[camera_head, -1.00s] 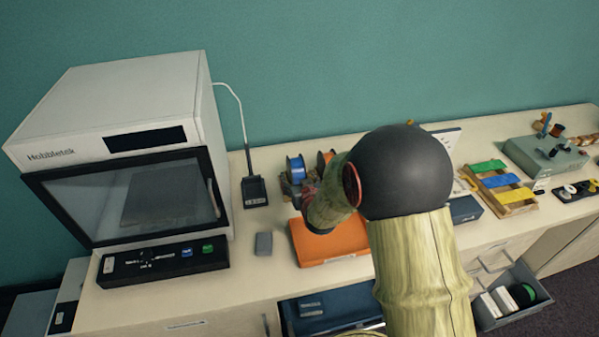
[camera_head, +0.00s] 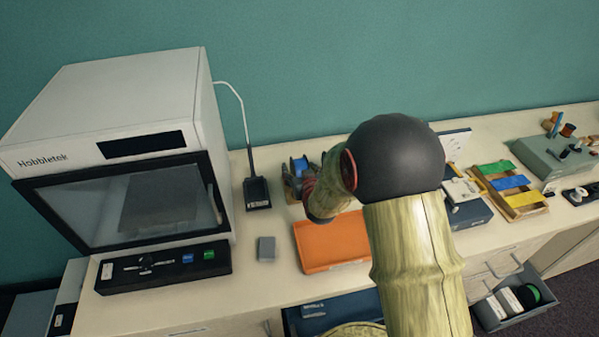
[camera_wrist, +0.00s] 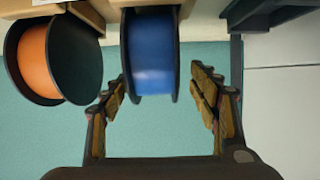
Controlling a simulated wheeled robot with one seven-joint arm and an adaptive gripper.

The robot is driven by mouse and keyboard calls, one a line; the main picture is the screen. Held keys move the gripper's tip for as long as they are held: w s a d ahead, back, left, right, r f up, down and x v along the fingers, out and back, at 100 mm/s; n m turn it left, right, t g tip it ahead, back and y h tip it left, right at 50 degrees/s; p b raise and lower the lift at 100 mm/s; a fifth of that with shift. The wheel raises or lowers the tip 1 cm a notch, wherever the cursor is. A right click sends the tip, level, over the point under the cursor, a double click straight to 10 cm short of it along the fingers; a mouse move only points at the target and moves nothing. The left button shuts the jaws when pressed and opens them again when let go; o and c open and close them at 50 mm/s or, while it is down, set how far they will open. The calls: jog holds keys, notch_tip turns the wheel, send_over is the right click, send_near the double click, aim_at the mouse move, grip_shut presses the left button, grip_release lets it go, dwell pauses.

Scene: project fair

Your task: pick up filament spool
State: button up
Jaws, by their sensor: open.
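A filament spool with blue filament and dark flanges (camera_wrist: 150,52) is in the middle of the wrist view. It also shows in the head view (camera_head: 299,167), partly hidden by my gripper. My gripper (camera_wrist: 160,84) is open, with one finger on each side of the blue spool's lower part in the wrist view. I cannot tell whether the fingers touch it. A second spool with orange filament (camera_wrist: 40,60) is to the left in the wrist view, outside the fingers. In the head view my arm hides the orange spool and most of my gripper.
A white printer-like machine (camera_head: 110,100) stands at the left. An orange tray (camera_head: 332,243) and a small grey block (camera_head: 266,249) are in front of the spools. A black stand device (camera_head: 257,193) is left of them. An open drawer (camera_head: 515,300) sticks out at the lower right.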

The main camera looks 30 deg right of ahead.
jog(key=x, duration=0.2)
jog(key=b+x, duration=0.1)
jog(key=x, duration=0.3)
jog(key=shift+w+d, duration=0.2)
jog(key=shift+d, duration=0.15)
jog(key=shift+c, duration=0.8)
jog(key=c, duration=1.4)
